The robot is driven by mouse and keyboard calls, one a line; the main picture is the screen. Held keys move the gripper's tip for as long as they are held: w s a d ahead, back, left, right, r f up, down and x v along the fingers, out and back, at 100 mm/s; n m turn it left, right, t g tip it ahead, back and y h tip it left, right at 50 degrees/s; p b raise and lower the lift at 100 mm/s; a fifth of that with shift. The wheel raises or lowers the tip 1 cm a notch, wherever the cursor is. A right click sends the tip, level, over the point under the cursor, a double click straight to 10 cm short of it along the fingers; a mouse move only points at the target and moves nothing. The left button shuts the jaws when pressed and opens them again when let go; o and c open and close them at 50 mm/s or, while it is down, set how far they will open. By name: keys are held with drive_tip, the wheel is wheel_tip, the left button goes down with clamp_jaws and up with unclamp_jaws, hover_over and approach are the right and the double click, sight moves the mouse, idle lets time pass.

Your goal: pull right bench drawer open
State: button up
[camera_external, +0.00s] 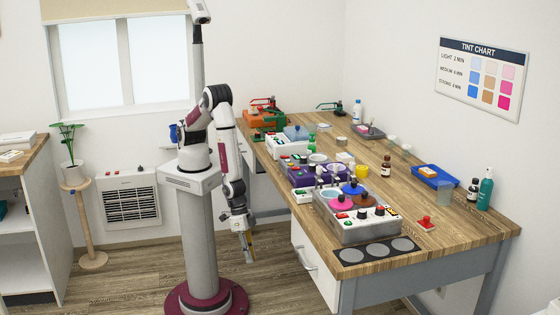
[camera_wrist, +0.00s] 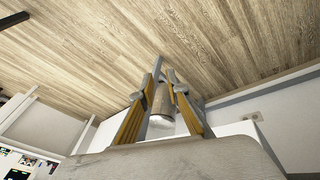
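The right bench drawer (camera_external: 318,268) has a white front under the near end of the wooden bench. Its pale bow handle (camera_external: 304,259) faces left, and the front looks flush with the bench. My gripper (camera_external: 248,252) points down, left of the handle and apart from it, above the floor. In the wrist view my gripper (camera_wrist: 164,72) has two yellow-sided fingers with a gap between them. A grey-brown cylinder (camera_wrist: 162,102) shows between the fingers; I cannot tell what it is or whether they touch it. I cannot make out the handle for certain in the wrist view.
The wooden bench top (camera_external: 440,228) carries a grey tray device (camera_external: 370,233), a purple box (camera_external: 300,175), bottles and a blue tray (camera_external: 434,176). A white heater (camera_external: 130,202) and a plant stand (camera_external: 85,232) stand at the left. Floor is free left of the drawer.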

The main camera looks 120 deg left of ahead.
drive_tip(key=w+d+f+n+t, duration=0.2)
drive_tip(key=w+f, duration=0.1)
drive_tip(key=f, duration=0.5)
drive_tip(key=n+t+y, duration=0.2)
drive_tip(key=n+t, duration=1)
drive_tip(key=t, duration=0.2)
approach(301, 257)
drive_tip(key=w, duration=0.2)
drive_tip(key=shift+w+a+f, duration=0.1)
drive_tip(key=shift+w, duration=0.1)
drive_tip(key=shift+w+r, duration=0.15)
drive_tip(key=shift+w, duration=1.1)
drive_tip(key=shift+w+r, duration=0.2)
drive_tip(key=shift+w, duration=1.05)
drive_tip(key=shift+w+r, duration=0.15)
drive_tip(key=shift+w, duration=1.1)
